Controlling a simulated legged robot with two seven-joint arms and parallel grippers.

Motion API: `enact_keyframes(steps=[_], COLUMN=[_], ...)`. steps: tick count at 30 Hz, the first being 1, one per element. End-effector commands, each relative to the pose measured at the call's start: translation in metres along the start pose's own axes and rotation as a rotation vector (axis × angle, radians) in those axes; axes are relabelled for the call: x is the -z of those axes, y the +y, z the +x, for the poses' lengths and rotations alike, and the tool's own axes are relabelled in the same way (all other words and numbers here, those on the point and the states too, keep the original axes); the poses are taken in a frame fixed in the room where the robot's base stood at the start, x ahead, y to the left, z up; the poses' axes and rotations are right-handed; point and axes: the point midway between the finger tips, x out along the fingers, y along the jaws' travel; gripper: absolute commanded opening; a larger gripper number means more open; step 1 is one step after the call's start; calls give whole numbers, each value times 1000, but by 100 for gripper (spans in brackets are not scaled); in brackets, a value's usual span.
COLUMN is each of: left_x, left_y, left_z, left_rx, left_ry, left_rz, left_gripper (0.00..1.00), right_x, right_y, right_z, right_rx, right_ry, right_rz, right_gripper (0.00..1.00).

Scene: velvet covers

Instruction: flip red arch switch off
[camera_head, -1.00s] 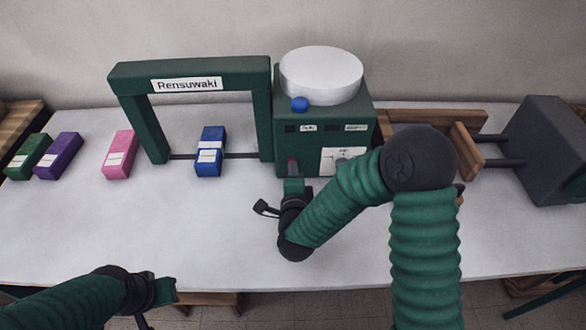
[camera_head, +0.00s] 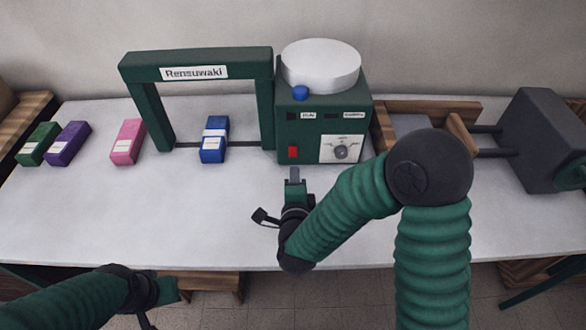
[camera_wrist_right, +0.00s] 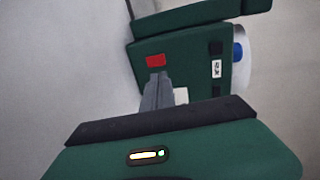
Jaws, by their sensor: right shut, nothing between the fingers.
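The red switch (camera_head: 293,152) sits low on the left of the front of the green control box (camera_head: 312,157), beside the green arch (camera_head: 262,100). It also shows in the right wrist view (camera_wrist_right: 156,61). My right gripper (camera_head: 294,178) is shut and empty, just below and in front of the switch, with a small gap seen in the head view. In the right wrist view its fingers (camera_wrist_right: 160,84) point up toward the switch. My left gripper (camera_head: 165,290) is at the bottom left, off the table's front edge; its jaw opening is unclear.
A blue block (camera_head: 214,140) stands under the arch; pink (camera_head: 127,142), purple (camera_head: 68,144) and green (camera_head: 38,143) blocks lie to the left. The box carries a dial (camera_head: 341,150), a blue knob (camera_head: 300,92) and a white drum (camera_head: 321,64). A wooden tray (camera_head: 428,107) lies right.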

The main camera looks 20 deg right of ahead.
Motion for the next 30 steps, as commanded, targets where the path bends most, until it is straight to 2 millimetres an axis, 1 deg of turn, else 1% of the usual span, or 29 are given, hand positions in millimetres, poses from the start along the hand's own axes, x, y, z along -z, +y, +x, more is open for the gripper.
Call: enact_keyframes(steps=[1, 3, 7, 11, 23, 26, 29, 30], left_x=[1, 1, 1, 1, 1, 3, 6, 8], left_y=[0, 0, 0, 0, 0, 0, 0, 0], left_z=[-3, -4, -5, -5, -6, -12, -27, -34], left_rx=[0, 0, 0, 0, 0, 0, 0, 0], left_ry=[0, 0, 0, 0, 0, 0, 0, 0], left_rz=[0, 0, 0, 0, 0, 0, 0, 0], left_gripper=[0, 0, 0, 0, 0, 0, 0, 0], right_x=[-2, -2, -2, -1, -1, -6, -18, -21], right_y=[-5, -7, -9, -8, -9, -10, -8, -5], right_z=[-11, -23, -36, -39, -39, -38, -38, -41], right_rx=[4, 4, 3, 2, 1, -32, -128, -178], right_ry=[-5, -4, -3, 0, -2, -40, -156, -221], right_rz=[-3, -3, -2, -1, -4, -72, -279, -401], right_gripper=[0, 0, 0, 0, 0, 0, 0, 0])
